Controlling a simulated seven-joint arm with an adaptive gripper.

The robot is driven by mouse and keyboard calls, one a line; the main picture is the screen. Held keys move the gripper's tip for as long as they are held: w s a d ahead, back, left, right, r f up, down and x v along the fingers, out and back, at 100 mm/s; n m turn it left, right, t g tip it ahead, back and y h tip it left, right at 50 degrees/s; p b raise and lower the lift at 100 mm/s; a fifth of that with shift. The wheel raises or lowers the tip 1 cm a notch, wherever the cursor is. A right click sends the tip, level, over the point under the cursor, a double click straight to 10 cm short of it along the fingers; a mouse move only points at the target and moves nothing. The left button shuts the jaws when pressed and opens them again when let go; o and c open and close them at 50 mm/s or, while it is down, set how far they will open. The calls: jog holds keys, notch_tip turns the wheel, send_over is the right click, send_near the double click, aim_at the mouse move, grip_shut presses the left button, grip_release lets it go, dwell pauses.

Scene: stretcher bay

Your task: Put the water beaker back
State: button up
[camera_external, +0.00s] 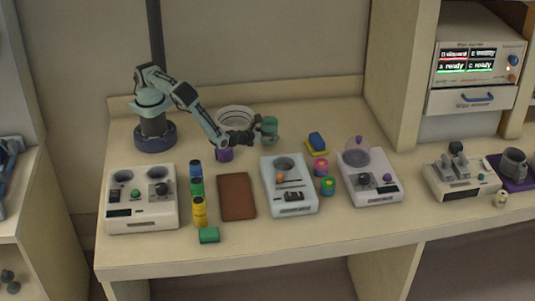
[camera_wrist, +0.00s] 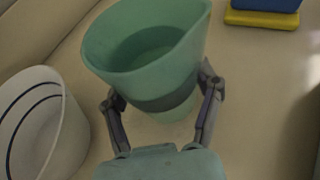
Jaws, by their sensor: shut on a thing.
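A green beaker with a pouring lip and a darker grey-green band (camera_wrist: 150,60) is between the two fingers of my gripper (camera_wrist: 163,95) in the wrist view. The fingers are shut on it from both sides. It is about upright, and I look down into its open top; I cannot tell how much water it holds. In the external view the beaker (camera_external: 269,127) is at my gripper (camera_external: 254,134), over the back middle of the bench. I cannot tell whether its base touches the bench.
A white ringed bowl (camera_external: 235,117) stands close on the left, also in the wrist view (camera_wrist: 45,120). A purple item (camera_external: 224,154) is in front of it. A blue block on a yellow base (camera_external: 317,141) is to the right. Devices and coloured containers fill the front.

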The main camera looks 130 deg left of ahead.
aim_at(276, 133)
jog(key=w+r+m+t, duration=0.2)
jog(key=shift+w+a+r+t+h, duration=0.1)
jog(key=shift+r+t+h, duration=0.2)
jog(key=shift+t, duration=0.1)
jog(key=r, duration=0.3)
jog(key=shift+w+a+r+m+t, duration=0.25)
jog(key=shift+w+a+m+t, duration=0.05)
jog(key=shift+a+m+t, duration=0.1)
jog(key=shift+f, duration=3.6)
jog(key=shift+f, duration=0.15)
jog(key=o, duration=1.2)
jog(key=shift+o, duration=0.2)
